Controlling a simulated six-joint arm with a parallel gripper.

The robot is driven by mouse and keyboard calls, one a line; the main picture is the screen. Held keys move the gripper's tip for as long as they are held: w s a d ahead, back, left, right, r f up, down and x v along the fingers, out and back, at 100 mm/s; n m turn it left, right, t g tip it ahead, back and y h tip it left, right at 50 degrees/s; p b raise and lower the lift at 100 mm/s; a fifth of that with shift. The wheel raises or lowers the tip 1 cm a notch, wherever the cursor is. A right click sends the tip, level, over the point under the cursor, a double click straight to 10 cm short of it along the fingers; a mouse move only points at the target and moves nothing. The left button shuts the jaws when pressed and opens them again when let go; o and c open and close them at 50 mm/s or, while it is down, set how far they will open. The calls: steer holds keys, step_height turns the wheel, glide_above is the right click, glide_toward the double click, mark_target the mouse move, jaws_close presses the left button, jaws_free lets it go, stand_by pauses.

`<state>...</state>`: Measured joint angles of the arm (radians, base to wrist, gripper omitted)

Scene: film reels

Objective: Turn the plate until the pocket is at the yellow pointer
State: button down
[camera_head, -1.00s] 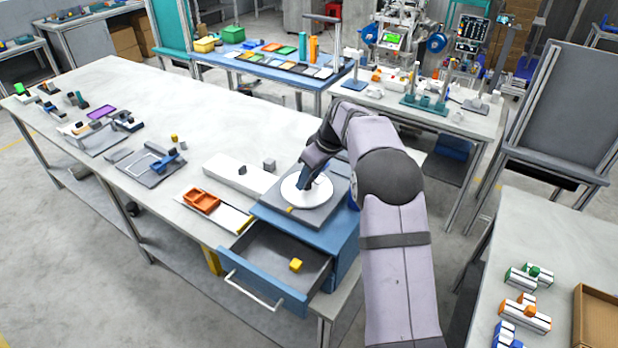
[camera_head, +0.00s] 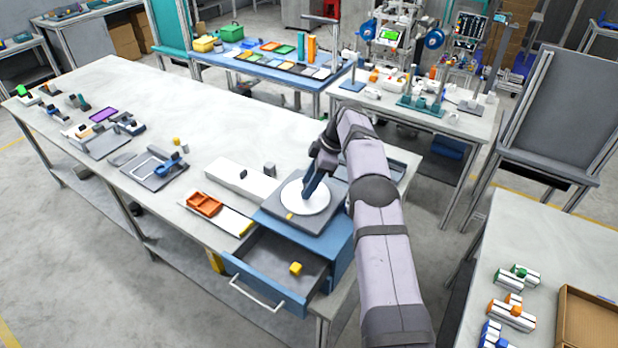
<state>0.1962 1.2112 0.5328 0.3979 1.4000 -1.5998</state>
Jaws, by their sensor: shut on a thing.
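The round white plate (camera_head: 294,203) lies on a grey square base on top of a blue drawer cabinet. A small yellow pointer (camera_head: 290,216) is on the base at the plate's front-left edge. My gripper (camera_head: 307,195) is down on the plate near its middle, tilted, with its dark fingers shut on a part of the plate. The fingers hide what they hold. I cannot make out the pocket; it is too small or hidden behind the gripper.
The cabinet's drawer (camera_head: 262,279) is open at the front, with a yellow block (camera_head: 296,268) inside. An orange tray (camera_head: 204,204) and a long white box (camera_head: 228,178) stand to the left. A grey cylinder (camera_head: 270,170) stands behind.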

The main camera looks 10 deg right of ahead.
steer(key=shift+w+r+n+p, duration=0.15)
steer(key=shift+n+p, duration=0.55)
steer(key=shift+p, duration=0.1)
steer(key=c, duration=1.1)
jaws_free()
steer(key=shift+m+b, duration=0.5)
steer(key=shift+b, duration=0.4)
steer(key=shift+f, duration=0.2)
